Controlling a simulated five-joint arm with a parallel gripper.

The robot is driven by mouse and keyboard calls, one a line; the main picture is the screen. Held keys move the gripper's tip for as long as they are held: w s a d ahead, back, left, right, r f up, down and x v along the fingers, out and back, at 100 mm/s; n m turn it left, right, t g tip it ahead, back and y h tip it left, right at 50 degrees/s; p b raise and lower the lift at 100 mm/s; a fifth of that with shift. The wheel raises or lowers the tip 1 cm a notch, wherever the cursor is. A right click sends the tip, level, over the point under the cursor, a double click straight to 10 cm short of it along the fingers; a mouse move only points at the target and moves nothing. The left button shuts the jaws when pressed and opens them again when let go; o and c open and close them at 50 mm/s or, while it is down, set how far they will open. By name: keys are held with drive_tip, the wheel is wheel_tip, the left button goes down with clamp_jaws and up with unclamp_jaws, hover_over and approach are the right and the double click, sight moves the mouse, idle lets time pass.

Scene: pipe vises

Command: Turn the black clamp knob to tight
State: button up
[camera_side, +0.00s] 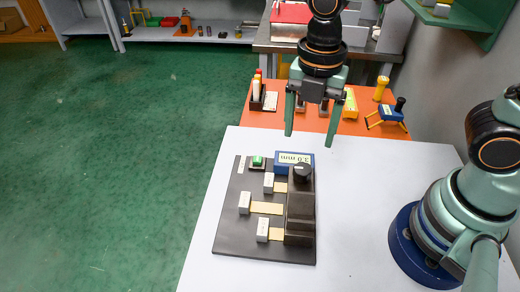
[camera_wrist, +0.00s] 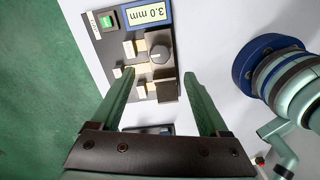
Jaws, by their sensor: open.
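The black clamp knob (camera_side: 303,172) is a round knob with a pale pointer line, on top of a dark stepped block (camera_side: 300,212) on a black board (camera_side: 230,225). It also shows in the wrist view (camera_wrist: 159,54), between and beyond my fingertips. My gripper (camera_side: 310,137) is open and empty, with two green fingers pointing down. In the side view it hangs above the far end of the white table, clear of the knob. A blue display (camera_side: 294,158) beside the knob reads 3.0 mm; it also shows in the wrist view (camera_wrist: 150,13).
White blocks with wooden strips (camera_side: 266,208) lie left of the dark block. A green button (camera_side: 257,161) sits at the board's far end. An orange table (camera_side: 290,120) with small tools stands behind.

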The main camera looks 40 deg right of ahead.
sight(303, 169)
wheel_tip(303, 169, down, 10)
idle(0.4)
drive_tip(key=shift+c, duration=0.3)
clamp_jaws()
